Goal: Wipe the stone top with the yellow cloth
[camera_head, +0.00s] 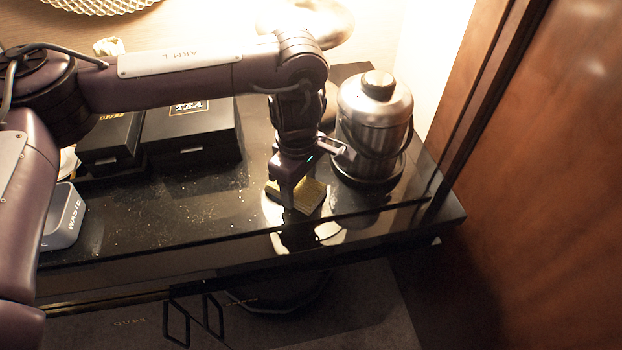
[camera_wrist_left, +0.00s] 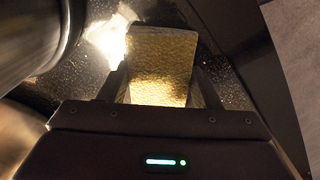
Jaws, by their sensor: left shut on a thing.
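The yellow cloth (camera_head: 312,197) shows as a folded block at the right part of the black stone top (camera_head: 200,225), in front of the ice bucket. My left gripper (camera_head: 289,205) points down and is shut on the cloth. In the left wrist view the cloth (camera_wrist_left: 160,62) sits between the two fingers (camera_wrist_left: 160,88). The cloth appears to be at the stone surface; I cannot tell how firmly it touches. Pale crumbs (camera_head: 150,228) are scattered over the left and middle of the top. My right gripper is not in view.
A steel ice bucket (camera_head: 372,120) stands close to the right of my left gripper. Black coffee (camera_head: 112,140) and tea (camera_head: 190,135) boxes stand at the back. A grey waste bin (camera_head: 64,222) is at the left. A wooden panel (camera_head: 545,150) rises at the right.

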